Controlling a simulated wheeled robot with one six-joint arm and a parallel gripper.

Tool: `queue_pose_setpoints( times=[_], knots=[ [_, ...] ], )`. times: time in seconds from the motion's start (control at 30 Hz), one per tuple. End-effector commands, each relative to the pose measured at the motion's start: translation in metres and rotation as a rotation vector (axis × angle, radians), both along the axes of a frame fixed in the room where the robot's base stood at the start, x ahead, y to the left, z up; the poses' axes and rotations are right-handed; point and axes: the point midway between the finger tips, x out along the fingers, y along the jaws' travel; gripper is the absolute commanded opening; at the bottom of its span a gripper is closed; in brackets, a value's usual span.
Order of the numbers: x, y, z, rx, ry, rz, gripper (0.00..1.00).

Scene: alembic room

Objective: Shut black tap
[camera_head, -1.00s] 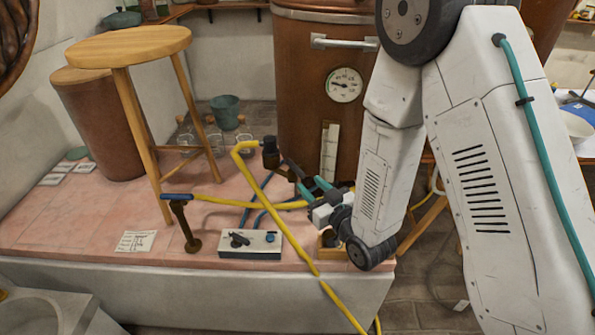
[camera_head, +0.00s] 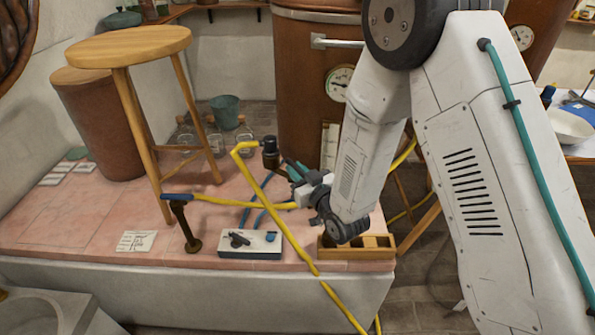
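My gripper (camera_head: 292,171), with teal fingers, is at the lower front of the copper vessel (camera_head: 300,80), just right of a dark upright fitting (camera_head: 270,152) where a yellow hose ends. The fingers are small and partly overlap; whether they are apart or closed on anything is unclear. A white block (camera_head: 250,250) on the pink tiled ledge bears a black lever-like piece (camera_head: 237,239) and a small blue knob (camera_head: 270,237). I cannot tell which dark piece is the black tap. A dark stand pipe with a blue handle (camera_head: 178,197) stands left of the block.
The yellow hose (camera_head: 275,225) crosses the pink ledge (camera_head: 90,225) and hangs over its front edge. A wooden stool (camera_head: 130,45) stands on the left. A wooden tray (camera_head: 355,253) is under my wrist. Blue tongs-like strips (camera_head: 258,200) lie behind the block.

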Motion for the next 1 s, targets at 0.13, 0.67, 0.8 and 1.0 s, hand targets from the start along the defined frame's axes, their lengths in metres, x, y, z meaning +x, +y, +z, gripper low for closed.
queue_pose_setpoints(
  times=[0.13,0.67,0.8,1.0],
  knots=[
    [0.0001,-0.0003,0.0001,0.0,0.0,0.0,0.0],
    [0.0056,-0.0063,0.0008,0.001,-0.002,0.244,0.0],
    [0.0052,-0.0063,0.0007,0.0,-0.001,0.265,0.0],
    [0.005,-0.0061,0.0007,0.001,-0.001,0.265,0.0]
  ],
)
